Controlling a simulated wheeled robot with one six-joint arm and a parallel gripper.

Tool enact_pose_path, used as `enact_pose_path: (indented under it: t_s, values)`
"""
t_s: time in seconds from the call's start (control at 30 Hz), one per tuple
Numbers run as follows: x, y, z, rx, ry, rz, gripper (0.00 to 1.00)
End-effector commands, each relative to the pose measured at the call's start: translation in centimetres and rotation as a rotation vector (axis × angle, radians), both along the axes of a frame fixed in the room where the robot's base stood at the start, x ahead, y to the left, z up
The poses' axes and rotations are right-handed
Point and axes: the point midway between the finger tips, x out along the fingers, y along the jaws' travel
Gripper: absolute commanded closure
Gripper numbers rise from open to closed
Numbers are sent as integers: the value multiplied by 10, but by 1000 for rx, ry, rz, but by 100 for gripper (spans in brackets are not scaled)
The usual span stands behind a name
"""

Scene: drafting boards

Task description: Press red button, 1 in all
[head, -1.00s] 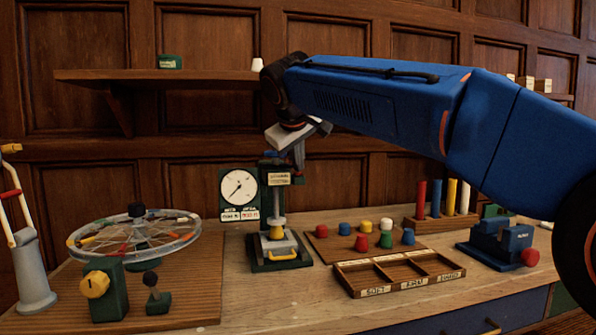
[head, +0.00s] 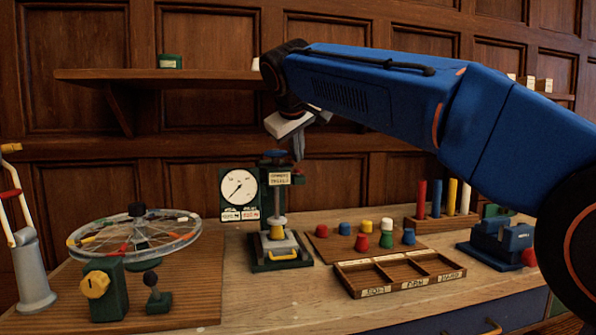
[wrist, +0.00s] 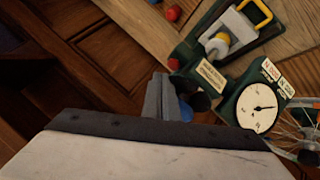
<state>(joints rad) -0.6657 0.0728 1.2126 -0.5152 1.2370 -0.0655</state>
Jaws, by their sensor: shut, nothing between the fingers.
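A dark green press (head: 290,220) stands at the middle of the bench, with a label plate on its head and a blue knob (head: 275,154) on top. In the wrist view a small red button (wrist: 175,63) shows at the side of the press head, beside the label plate (wrist: 210,74). My gripper (head: 298,156) is shut and empty, near the upper right of the press head. In the wrist view its fingers (wrist: 162,92) point toward the press, below the red button in the picture and apart from it.
A round gauge (head: 239,188) is left of the press. Several coloured pegs (head: 387,240) and a sorting tray (head: 400,275) lie to the right. A spoked wheel (head: 135,236) stands left. A blue vise-like device (head: 497,243) with a red knob stands far right.

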Motion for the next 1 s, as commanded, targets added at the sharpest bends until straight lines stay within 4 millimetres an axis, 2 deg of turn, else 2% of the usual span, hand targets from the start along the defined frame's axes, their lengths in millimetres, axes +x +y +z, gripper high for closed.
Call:
enact_pose_path:
  t_s: [0.17,0.7,1.0]
  values:
    - [0,0,5,1,-1,-1,100]
    - [0,0,46,0,-1,-1,100]
    - [0,0,50,0,0,0,100]
